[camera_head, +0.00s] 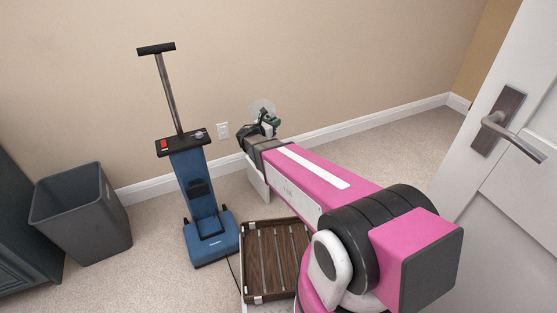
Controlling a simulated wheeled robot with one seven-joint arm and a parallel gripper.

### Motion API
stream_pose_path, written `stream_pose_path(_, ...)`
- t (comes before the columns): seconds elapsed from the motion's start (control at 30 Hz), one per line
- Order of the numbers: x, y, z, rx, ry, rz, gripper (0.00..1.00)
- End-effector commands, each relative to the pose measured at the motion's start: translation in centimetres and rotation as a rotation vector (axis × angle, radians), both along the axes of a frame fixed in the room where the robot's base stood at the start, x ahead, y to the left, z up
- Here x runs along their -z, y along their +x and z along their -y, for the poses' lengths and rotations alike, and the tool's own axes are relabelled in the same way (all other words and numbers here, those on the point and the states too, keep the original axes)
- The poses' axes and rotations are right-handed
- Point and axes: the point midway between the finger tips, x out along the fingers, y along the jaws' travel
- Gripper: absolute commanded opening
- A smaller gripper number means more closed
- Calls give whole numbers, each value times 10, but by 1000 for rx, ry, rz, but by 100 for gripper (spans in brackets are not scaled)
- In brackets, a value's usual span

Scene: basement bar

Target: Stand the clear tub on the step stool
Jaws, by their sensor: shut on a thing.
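The clear tub (262,106) shows as a see-through round shape in front of the beige wall, at the far end of my arm. My gripper (266,120) is shut on it and holds it up in the air. The gripper's dark parts hide some of the tub, and the fingertips are small in this view. A low piece with brown wooden slats, which looks like the step stool (267,262), stands on the carpet at the bottom centre. My pink arm passes over its right side and hides part of it. The tub is beyond and above the stool, apart from it.
A blue upright floor machine (199,190) stands just left of the stool. A grey bin (82,215) and a dark cabinet (22,230) are farther left. A white door (500,190) with a lever handle is at right. Carpet along the back wall is clear.

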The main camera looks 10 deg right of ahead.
Motion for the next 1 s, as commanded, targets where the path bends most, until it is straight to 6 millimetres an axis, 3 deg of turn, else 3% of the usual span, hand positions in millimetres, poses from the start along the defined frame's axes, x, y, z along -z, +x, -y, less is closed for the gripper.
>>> stream_pose_path(0.03,30,27,-13,-3,-2,-4,0)
stream_pose_path(0.2,101,65,-35,-6,-2,-1,0)
stream_pose_path(0.4,152,87,-49,-11,-2,3,0)
stream_pose_path(0.53,166,90,-50,-12,-2,3,0)
stream_pose_path(0.67,177,88,-35,-10,-2,4,0)
stream_pose_path(1.0,217,85,33,-9,-2,3,0)
